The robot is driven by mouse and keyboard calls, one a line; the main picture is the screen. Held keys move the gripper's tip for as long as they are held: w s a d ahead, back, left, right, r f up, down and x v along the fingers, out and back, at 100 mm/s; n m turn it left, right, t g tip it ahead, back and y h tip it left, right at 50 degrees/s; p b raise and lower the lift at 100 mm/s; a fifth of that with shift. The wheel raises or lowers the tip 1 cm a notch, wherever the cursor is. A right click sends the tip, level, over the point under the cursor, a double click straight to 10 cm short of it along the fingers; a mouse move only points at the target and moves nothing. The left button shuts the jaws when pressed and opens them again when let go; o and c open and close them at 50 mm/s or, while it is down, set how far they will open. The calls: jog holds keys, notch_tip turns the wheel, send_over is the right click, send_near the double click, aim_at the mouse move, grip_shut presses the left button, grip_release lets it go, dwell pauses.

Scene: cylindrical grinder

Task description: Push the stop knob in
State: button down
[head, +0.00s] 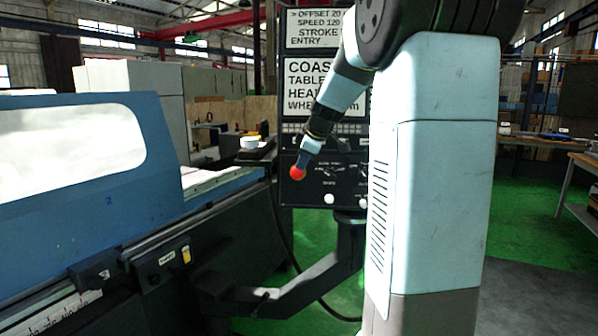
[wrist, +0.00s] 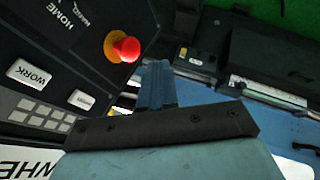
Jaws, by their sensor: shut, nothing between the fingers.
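The stop knob (head: 297,173) is a red round button on the dark control panel (head: 345,184). In the wrist view the stop knob (wrist: 126,48) shows a red cap standing out from an orange-yellow base. My gripper (head: 303,160) reaches down from the upper right and its tip is close to the knob in the head view. In the wrist view my gripper (wrist: 157,66) is shut and empty, with its tips beside the knob, to the lower right of it. Whether the tips touch the knob I cannot tell.
A white WORK button (wrist: 29,74) and other keys sit on the panel near the knob. The blue grinder cover (head: 90,150) and machine bed stand at left. A jointed bracket (head: 300,285) carries the panel. Green floor (head: 410,200) lies behind.

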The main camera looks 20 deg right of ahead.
jog(key=shift+v, duration=2.8)
